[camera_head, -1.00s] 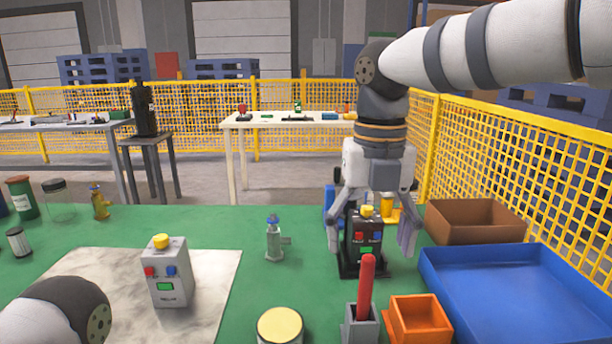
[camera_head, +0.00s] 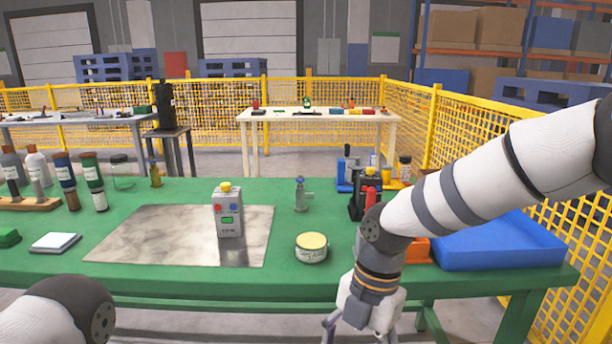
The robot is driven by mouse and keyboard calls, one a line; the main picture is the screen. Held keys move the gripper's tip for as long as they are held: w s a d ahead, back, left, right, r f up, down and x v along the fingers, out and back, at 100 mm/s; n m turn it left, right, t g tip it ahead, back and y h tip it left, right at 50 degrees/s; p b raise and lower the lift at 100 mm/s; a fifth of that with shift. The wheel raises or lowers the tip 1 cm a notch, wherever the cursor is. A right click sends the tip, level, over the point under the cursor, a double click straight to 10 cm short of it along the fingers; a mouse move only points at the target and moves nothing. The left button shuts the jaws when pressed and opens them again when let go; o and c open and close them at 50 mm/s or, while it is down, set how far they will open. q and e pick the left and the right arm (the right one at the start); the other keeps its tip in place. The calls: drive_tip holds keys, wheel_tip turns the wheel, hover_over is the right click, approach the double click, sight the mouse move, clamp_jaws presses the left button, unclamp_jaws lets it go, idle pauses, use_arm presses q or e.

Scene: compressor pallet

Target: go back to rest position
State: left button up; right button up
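My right arm comes in from the right, and my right gripper (camera_head: 360,334) hangs low in front of the green table's (camera_head: 150,275) front edge. Its fingers look spread apart with nothing seen between them; their tips are cut off by the bottom of the picture. My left gripper is out of view; only a rounded part of my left arm shows at the lower left.
A blue bin (camera_head: 500,245) and partly hidden orange bin (camera_head: 418,250) are at right. Several bottles (camera_head: 64,172) stand at left. A yellow mesh fence (camera_head: 560,190) runs along the right.

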drive_tip(key=s+d+f+m+g+y, duration=0.1)
drive_tip(key=s+d+f+m, duration=0.2)
drive_tip(key=s+f+m, duration=1.1)
drive_tip(key=s+d+f+m+h, duration=0.1)
drive_tip(key=s+d+f+m, duration=0.1)
drive_tip(key=s+d+m, duration=0.4)
drive_tip(key=s+d+f+m+h, duration=0.1)
drive_tip(key=s+d+f+m, duration=0.2)
drive_tip(key=s, duration=1.4)
drive_tip(key=d+m, duration=0.2)
drive_tip(key=m, duration=0.3)
drive_tip(key=shift+d+h+p, duration=0.3)
drive_tip(key=shift+d, duration=0.05)
drive_tip(key=shift+w, duration=0.1)
